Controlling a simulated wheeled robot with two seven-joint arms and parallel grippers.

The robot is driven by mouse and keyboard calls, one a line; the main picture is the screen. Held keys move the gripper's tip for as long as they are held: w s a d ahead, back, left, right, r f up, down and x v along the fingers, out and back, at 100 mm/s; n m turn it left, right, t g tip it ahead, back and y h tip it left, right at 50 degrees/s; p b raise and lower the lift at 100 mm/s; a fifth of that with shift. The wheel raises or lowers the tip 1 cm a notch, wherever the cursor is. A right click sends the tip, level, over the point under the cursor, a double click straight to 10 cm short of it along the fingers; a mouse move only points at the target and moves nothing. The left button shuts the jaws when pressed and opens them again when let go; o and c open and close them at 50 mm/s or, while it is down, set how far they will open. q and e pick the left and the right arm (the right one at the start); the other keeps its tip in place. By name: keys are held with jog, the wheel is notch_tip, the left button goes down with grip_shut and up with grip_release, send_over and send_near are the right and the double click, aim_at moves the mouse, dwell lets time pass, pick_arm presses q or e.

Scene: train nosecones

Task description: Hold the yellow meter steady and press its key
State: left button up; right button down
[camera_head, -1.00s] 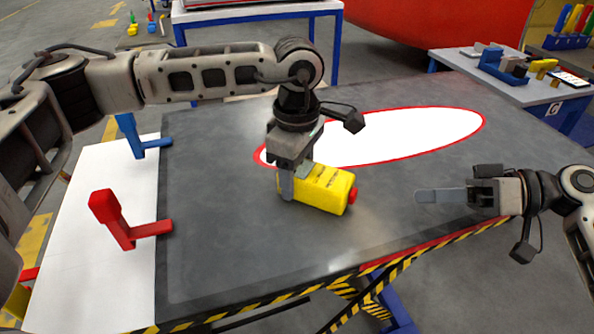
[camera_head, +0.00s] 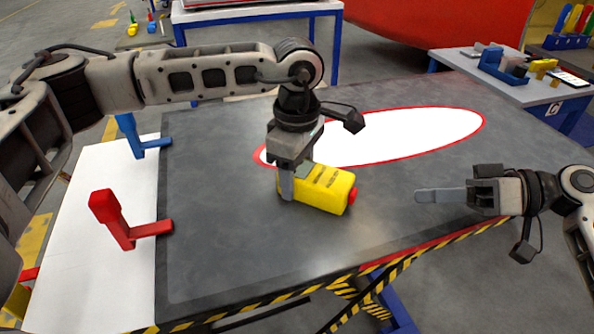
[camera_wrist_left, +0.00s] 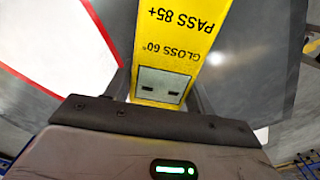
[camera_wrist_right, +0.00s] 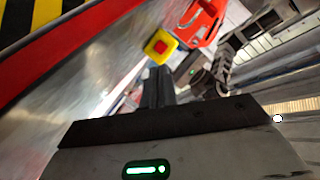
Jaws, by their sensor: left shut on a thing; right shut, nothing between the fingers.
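The yellow meter (camera_head: 325,190) lies on the grey table, with a red key (camera_head: 353,195) on its right end. My left gripper (camera_head: 287,188) comes down from above and is shut on the meter's left end. In the left wrist view the meter (camera_wrist_left: 180,35) sits between the fingers, showing a small display and the print "GLOSS 60°" and "PASS 85+". My right gripper (camera_head: 418,195) is shut and empty, to the right of the red key, pointing left at it with a gap between. In the right wrist view the meter's red key (camera_wrist_right: 160,46) shows beyond the fingertips (camera_wrist_right: 158,70).
The grey table (camera_head: 230,250) has a white oval with a red rim (camera_head: 420,135) behind the meter. A red clamp-like piece (camera_head: 125,225) and a blue one (camera_head: 140,142) stand at the left edge. The table's front is clear.

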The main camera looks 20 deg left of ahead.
aim_at(374, 220)
pick_arm(q)
jog(key=shift+f, duration=0.1)
dwell(0.4)
